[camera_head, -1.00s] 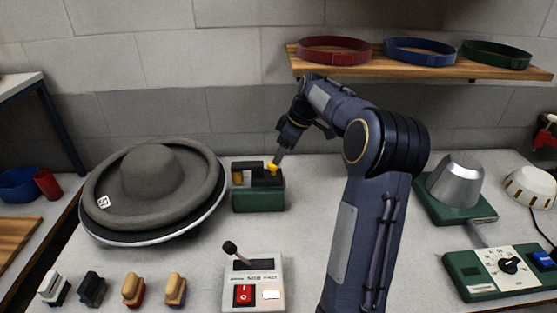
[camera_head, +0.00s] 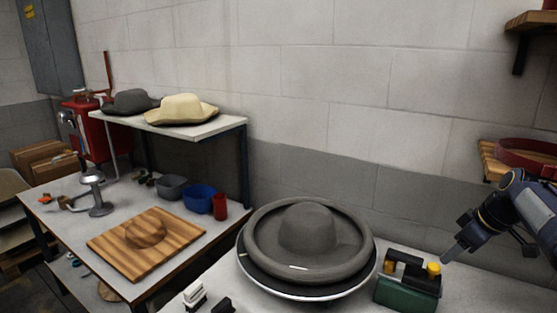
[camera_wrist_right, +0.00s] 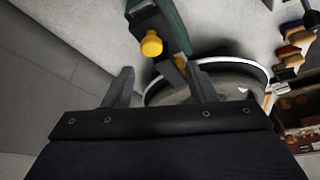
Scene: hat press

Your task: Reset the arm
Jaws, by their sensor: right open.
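My right arm comes in from the right edge in the head view. Its gripper (camera_head: 449,257) is close beside a green box with a dark handle and a yellow knob (camera_head: 407,290). In the right wrist view the two fingers of my right gripper (camera_wrist_right: 160,88) are apart with nothing held between them. The green box's dark top and yellow knob (camera_wrist_right: 151,43) show just beyond the fingertips. I cannot tell whether a finger touches the box. My left gripper is in neither view.
A grey hat (camera_head: 307,228) rests on a round stand left of the green box. A wooden board (camera_head: 113,259) and a blue bowl (camera_head: 199,204) are on the left table. A shelf (camera_head: 228,122) holds two hats. A red belt (camera_head: 530,158) lies on the right shelf.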

